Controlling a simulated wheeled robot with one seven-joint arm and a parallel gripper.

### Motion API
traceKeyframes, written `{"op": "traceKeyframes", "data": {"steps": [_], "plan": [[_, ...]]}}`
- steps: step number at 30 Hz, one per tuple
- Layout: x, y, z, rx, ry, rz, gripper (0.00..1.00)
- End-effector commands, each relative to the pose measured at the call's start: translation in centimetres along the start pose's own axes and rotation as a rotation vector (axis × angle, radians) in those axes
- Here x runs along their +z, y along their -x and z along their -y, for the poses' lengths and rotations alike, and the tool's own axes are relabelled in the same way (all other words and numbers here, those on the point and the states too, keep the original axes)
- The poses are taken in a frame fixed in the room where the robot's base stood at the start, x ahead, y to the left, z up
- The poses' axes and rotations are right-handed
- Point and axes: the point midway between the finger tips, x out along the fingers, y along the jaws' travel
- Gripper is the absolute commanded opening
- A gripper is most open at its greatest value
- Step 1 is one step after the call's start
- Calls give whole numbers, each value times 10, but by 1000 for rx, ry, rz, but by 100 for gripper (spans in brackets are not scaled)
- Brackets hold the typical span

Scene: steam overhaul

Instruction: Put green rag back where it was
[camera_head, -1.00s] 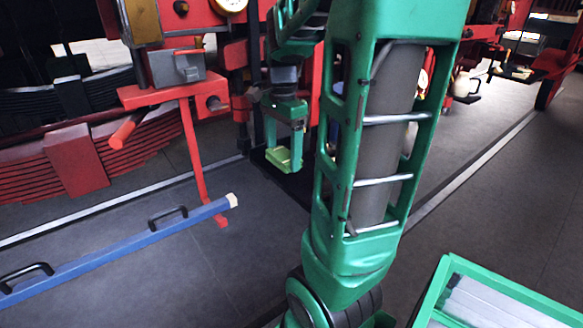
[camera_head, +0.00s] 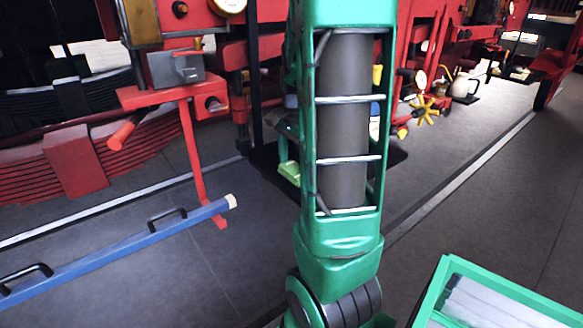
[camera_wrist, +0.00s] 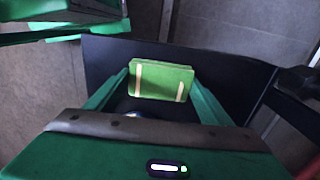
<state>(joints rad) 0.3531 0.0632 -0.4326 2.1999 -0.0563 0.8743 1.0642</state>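The green rag (camera_wrist: 160,82) is a flat, folded light-green block with two pale stripes in the wrist view. It sits between the two fingers of my gripper (camera_wrist: 161,76), which appear to press on its sides. In the head view the rag (camera_head: 288,172) shows just left of my arm, partly hidden by it, in front of a dark mat (camera_head: 397,157). The mat also shows below the rag in the wrist view (camera_wrist: 222,78). I cannot tell whether the rag touches it. My gripper is mostly hidden behind my arm in the head view.
Red machinery (camera_head: 75,165) with a red stand (camera_head: 192,150) fills the back left. A blue bar with black handles (camera_head: 110,246) crosses the left floor. A green-rimmed crate (camera_head: 440,285) is at lower right. A yellow handwheel (camera_head: 425,110) is at back right. Grey floor is clear at right.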

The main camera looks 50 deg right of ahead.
Motion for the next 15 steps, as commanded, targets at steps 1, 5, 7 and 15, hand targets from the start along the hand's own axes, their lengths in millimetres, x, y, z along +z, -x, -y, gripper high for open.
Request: {"op": "traceKeyframes", "data": {"steps": [1,5,7,15], "plan": [[0,0,0,1,0,0,86],[0,0,0,1,0,0,92],[0,0,0,1,0,0,92],[0,10,0,-1,-1,-1,92]]}}
